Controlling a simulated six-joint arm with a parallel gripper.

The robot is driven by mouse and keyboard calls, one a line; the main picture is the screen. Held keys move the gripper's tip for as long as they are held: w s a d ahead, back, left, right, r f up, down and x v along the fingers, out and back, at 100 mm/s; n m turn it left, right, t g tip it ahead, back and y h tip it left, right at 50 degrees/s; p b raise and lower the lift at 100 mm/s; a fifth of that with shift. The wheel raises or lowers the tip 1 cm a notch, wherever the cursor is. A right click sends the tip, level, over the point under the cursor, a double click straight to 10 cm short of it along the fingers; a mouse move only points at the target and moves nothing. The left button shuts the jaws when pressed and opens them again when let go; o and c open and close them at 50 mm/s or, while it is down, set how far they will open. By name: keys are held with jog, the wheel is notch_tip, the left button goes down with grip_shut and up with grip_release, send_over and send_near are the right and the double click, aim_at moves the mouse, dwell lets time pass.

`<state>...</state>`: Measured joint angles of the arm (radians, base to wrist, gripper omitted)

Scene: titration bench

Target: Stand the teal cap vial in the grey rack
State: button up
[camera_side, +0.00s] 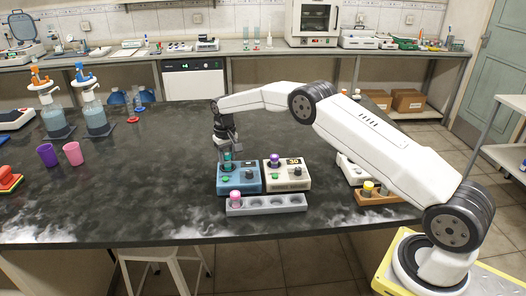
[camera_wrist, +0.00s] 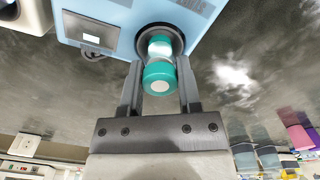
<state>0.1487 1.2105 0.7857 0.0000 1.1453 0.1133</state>
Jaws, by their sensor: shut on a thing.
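The teal cap vial (camera_wrist: 160,78) stands between the fingers of my gripper (camera_wrist: 158,88) in the wrist view. Its far end is at the round well of the blue device (camera_wrist: 105,18); I cannot tell how deep it sits. In the side view my gripper (camera_side: 227,154) is shut on the vial, above the blue device (camera_side: 247,187). The grey rack (camera_side: 258,208) lies in front of the blue and cream devices. A pink cap vial (camera_side: 235,196) stands in its leftmost hole; the other holes look empty.
A brown rack (camera_side: 385,199) with a yellow cap vial (camera_side: 368,187) is farther right, partly behind my arm. Purple and pink cups (camera_side: 72,153) stand left. The bench between is clear.

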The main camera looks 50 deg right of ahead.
aim_at(227, 154)
jog(key=shift+r, duration=1.15)
notch_tip(227, 154, up, 7)
jog(key=shift+f, duration=0.1)
jog(key=s+a, duration=0.3)
jog(key=s, duration=0.6)
jog(key=s+a, duration=0.2)
jog(key=s, duration=0.6)
jog(key=shift+n, duration=0.3)
jog(key=shift+w+f, duration=0.1)
jog(key=shift+f, duration=2.55)
jog(key=shift+f, duration=0.15)
jog(key=shift+f, duration=1.95)
jog(key=shift+a+f, duration=0.1)
jog(key=shift+f, duration=0.7)
